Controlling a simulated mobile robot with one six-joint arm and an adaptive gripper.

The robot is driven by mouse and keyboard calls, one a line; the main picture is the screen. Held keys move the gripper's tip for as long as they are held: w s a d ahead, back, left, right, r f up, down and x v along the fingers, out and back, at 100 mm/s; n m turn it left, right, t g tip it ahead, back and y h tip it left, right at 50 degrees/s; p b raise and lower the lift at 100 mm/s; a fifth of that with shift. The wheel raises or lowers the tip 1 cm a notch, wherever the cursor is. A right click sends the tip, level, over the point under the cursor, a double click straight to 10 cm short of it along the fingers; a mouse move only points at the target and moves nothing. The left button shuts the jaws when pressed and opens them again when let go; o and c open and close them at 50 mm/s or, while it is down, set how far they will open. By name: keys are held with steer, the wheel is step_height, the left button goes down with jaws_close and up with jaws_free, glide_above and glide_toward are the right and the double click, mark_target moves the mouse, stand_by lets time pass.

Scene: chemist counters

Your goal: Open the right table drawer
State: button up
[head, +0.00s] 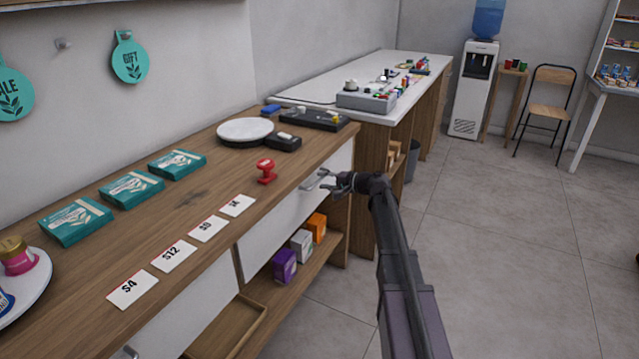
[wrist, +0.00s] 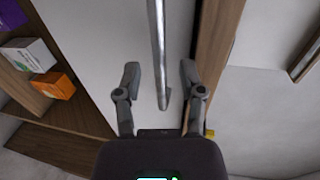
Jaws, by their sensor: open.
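The right table drawer (head: 285,218) has a plain white front below the wooden counter top and looks shut. Its metal bar handle (head: 318,178) is near the front's upper edge. In the wrist view the white front (wrist: 95,45) fills the middle, and the handle (wrist: 157,45) runs from the top edge to just between the fingers. My gripper (head: 328,186) is at the handle in the head view. In the wrist view my gripper (wrist: 159,68) is open, one finger on each side of the bar, with visible gaps. Neither finger appears to touch it.
The counter top (head: 205,190) holds a red stamp (head: 265,171), price cards and teal boxes. Below the drawer, a shelf has purple (head: 285,265), white (head: 301,243) and orange (head: 316,226) boxes. A left drawer (head: 190,305) is nearer. The floor (head: 500,240) at right is clear.

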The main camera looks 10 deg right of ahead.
steer(key=shift+x, duration=0.85)
steer(key=shift+c, duration=0.2)
jaws_close()
